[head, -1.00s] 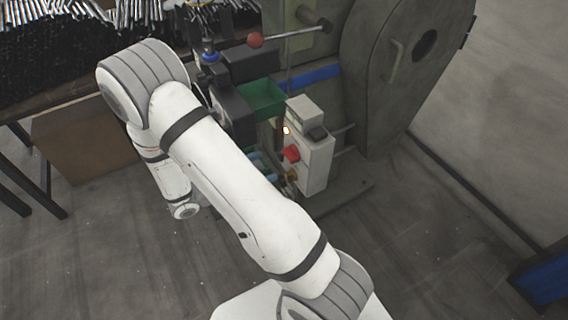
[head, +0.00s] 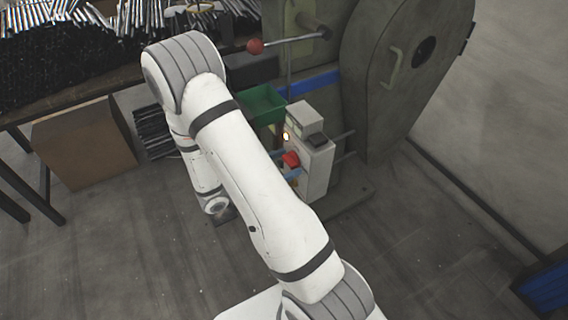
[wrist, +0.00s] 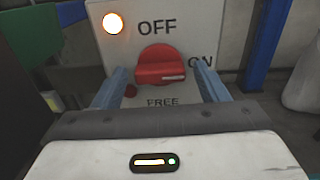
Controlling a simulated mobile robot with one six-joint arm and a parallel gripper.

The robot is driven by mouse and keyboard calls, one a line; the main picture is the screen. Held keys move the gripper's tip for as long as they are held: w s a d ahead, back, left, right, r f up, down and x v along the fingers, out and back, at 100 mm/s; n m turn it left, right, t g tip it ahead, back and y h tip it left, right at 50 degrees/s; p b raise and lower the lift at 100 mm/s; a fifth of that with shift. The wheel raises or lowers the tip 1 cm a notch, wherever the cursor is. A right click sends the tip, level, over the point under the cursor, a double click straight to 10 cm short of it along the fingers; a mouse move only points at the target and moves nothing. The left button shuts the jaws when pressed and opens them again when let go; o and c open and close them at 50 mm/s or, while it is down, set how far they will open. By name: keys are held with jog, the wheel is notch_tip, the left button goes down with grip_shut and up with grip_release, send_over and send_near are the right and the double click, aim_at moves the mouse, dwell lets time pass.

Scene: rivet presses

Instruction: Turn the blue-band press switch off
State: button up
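The blue-band press (head: 400,80) has a blue band (head: 310,80) on its body and a pale switch box (head: 318,165) on its front. A red knob (head: 291,159) shows on the box. In the wrist view the red knob (wrist: 158,66) lies level, its white mark at the right end towards the ON label (wrist: 200,62). The OFF label (wrist: 154,28) is above it and FREE below. My gripper (wrist: 160,82) is open, its two blue fingers apart, one on each side of the knob. Contact cannot be told. My arm hides most of the gripper in the head view.
A lit lamp (wrist: 113,24) sits at the panel's upper left. A green bin (head: 262,104) is left of the box. A lever with a red ball (head: 255,46) reaches out above. A cardboard box (head: 85,145) stands under the rod-laden table. The floor in front is clear.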

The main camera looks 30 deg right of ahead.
jog(key=c, duration=0.9)
jog(key=shift+r+n+p, duration=0.1)
jog(key=shift+n+p, duration=0.2)
jog(key=shift+p, duration=0.1)
jog(key=n+p, duration=0.2)
jog(key=p, duration=0.1)
jog(key=shift+r+n, duration=0.15)
jog(key=shift+n, duration=0.15)
jog(key=n+p, duration=0.5)
jog(key=shift+s, duration=0.1)
jog(key=n+p, duration=0.2)
jog(key=n, duration=0.3)
jog(key=shift+p, duration=0.4)
jog(key=shift+f+n+p, duration=0.2)
jog(key=shift+n+p, duration=0.8)
jog(key=shift+n, duration=1.2)
